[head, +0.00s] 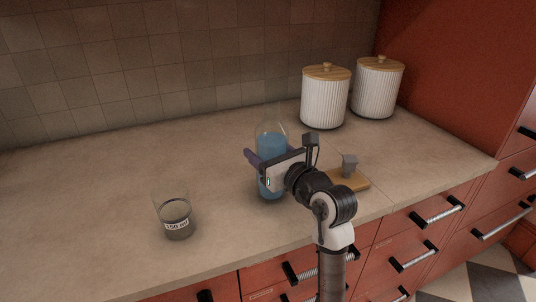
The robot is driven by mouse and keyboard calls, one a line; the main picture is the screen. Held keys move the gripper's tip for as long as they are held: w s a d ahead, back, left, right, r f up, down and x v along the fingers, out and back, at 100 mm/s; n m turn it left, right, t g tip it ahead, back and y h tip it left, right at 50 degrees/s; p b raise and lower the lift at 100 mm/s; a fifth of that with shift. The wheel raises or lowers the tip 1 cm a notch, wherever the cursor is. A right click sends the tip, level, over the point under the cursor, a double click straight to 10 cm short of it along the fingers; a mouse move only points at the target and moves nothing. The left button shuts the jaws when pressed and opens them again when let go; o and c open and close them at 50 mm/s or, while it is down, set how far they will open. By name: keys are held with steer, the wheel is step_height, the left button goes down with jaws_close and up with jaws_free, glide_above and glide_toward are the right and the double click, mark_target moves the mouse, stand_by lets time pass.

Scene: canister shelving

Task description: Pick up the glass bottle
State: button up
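The glass bottle (271,137) is clear, with blue liquid in it, and stands upright on the counter in the head view. My gripper (268,153) is at the bottle's middle, its palm in front and its dark purple fingers spread to the left and right of the bottle. The fingers look wide apart; whether either one touches the glass is hard to see. The palm and wrist hide part of the bottle's middle and right side.
A glass beaker (174,217) with dark contents and a label stands at the front left. Two white ribbed canisters (325,103) (377,93) with wooden lids stand at the back right. A small grey object (349,163) sits on a wooden board (352,180). The counter's left side (80,200) is clear.

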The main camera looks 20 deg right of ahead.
step_height(320, 180, up, 20)
steer(key=b, duration=0.1)
stand_by(0.5)
steer(key=shift+s+f, duration=0.1)
steer(key=shift+f, duration=0.1)
stand_by(0.4)
